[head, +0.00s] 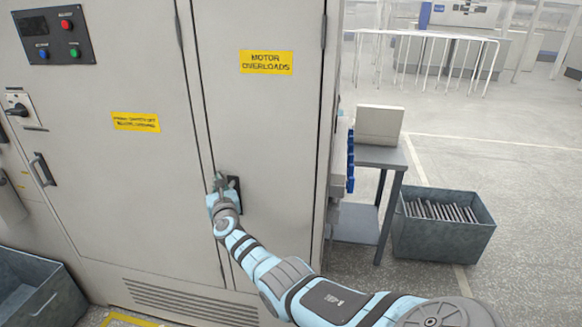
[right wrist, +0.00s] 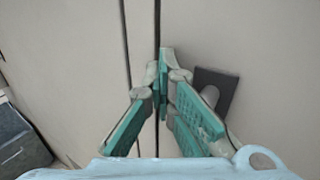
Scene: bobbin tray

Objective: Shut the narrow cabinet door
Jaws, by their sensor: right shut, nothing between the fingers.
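The narrow cabinet door (head: 275,130) is the pale grey panel with the yellow "MOTOR OVERLOADS" label. It looks flush or nearly flush with the cabinet front; a thin dark seam runs down its left edge. Its dark handle plate (head: 235,194) is partly hidden behind my right gripper (head: 220,181). In the right wrist view, my right gripper (right wrist: 164,62) is shut and empty, its fingertips at the seam, left of the handle plate (right wrist: 216,88). Whether the tips touch the door I cannot tell. My left gripper is not in view.
The wide cabinet door (head: 100,170) with a lever handle (head: 42,170) is on the left. A grey bin (head: 30,295) stands at lower left. Right of the cabinet are a small table (head: 380,157) and a bin of dark plates (head: 440,240).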

